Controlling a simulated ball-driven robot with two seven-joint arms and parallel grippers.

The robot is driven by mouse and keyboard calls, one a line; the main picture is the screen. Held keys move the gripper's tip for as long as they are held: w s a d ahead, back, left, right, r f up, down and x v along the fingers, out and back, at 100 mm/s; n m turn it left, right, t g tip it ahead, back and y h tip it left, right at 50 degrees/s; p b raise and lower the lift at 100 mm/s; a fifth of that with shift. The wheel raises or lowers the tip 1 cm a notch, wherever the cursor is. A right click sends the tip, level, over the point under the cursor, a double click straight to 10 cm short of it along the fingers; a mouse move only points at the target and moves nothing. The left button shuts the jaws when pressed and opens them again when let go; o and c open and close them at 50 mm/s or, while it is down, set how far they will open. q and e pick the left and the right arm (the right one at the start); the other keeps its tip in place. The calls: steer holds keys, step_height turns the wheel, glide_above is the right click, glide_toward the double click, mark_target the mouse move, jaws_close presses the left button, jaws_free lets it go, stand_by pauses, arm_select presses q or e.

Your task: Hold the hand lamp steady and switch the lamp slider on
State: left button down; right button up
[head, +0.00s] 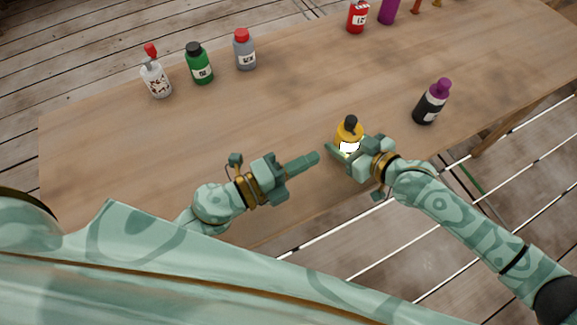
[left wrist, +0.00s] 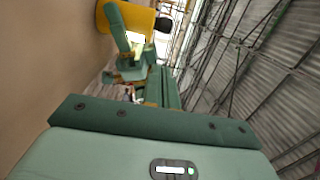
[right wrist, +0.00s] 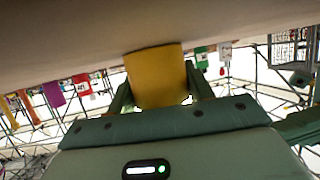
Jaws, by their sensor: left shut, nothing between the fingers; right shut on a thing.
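The hand lamp (head: 349,129) is a yellow body with a black top, standing near the table's front edge. A bright white patch shows on its front; I cannot tell whether it is light or a label. My right gripper (head: 346,149) is shut on the lamp, and the right wrist view shows the yellow body (right wrist: 156,75) between its fingers. My left gripper (head: 318,157) is shut and empty, its fingertips pointing at the lamp from the left, a small gap away. The lamp (left wrist: 143,19) also shows in the left wrist view. I cannot make out the slider.
On the wooden table (head: 120,140), a black bottle with a purple cap (head: 431,103) stands right of the lamp. White (head: 156,79), green (head: 200,68) and grey (head: 245,54) bottles stand back left. A red bottle (head: 357,17) stands at the back.

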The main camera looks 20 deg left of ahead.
arm_select(q)
steer(key=v, duration=0.4)
arm_select(e)
steer(key=o, duration=1.1)
